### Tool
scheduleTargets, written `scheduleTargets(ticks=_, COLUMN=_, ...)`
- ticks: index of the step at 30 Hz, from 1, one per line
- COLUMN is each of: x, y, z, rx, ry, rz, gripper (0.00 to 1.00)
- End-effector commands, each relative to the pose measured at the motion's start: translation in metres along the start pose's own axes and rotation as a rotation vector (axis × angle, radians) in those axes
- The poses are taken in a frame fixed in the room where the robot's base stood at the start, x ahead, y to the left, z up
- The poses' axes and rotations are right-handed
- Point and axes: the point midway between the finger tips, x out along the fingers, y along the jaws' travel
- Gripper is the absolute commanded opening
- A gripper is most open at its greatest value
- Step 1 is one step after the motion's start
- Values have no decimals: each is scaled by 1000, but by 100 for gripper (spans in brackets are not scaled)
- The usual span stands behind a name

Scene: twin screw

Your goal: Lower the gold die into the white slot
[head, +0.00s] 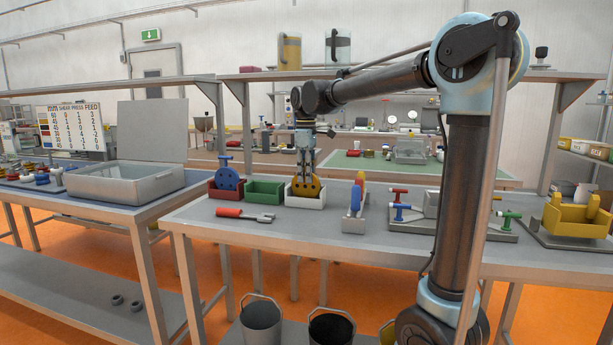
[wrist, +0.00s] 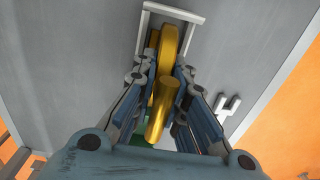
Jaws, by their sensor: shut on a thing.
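The gold die (head: 303,188) hangs upright in my gripper (head: 305,163), which is shut on its top part. The white slot (head: 306,203) stands on the table directly under the die. In the head view the die's lower edge meets the slot's front wall; how deep it sits inside I cannot tell. In the wrist view the gold die (wrist: 171,45) shows between my gripper's fingers (wrist: 165,78), with its round gold handle towards the camera. The white slot's rim (wrist: 172,10) frames the die's far end there. The rest of the slot is hidden by the fingers.
Left of the white slot are an empty-looking green slot (head: 264,191) and a red slot (head: 222,194) with a blue die (head: 229,178). A red-handled tool (head: 244,214) lies in front. A stand with coloured discs (head: 355,203) is at the right.

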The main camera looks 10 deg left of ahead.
Motion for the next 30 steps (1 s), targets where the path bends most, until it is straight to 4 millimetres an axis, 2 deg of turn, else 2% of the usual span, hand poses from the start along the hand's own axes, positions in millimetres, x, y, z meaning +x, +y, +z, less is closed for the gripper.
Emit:
scheduleTargets(ticks=5, x=2, y=0, z=0, rx=0, ry=0, rz=0, gripper=0)
scheduleTargets(ticks=6, x=2, y=0, z=0, rx=0, ry=0, rz=0, gripper=18)
scheduleTargets(ticks=9, x=2, y=0, z=0, rx=0, ry=0, rz=0, gripper=36)
scheduleTargets(ticks=22, x=-3, y=0, z=0, rx=0, ry=0, rz=0, gripper=36)
scheduleTargets(ticks=26, x=-19, y=0, z=0, rx=0, ry=0, rz=0, gripper=36)
scheduleTargets(ticks=30, x=-46, y=1, z=0, rx=0, ry=0, rz=0, gripper=36)
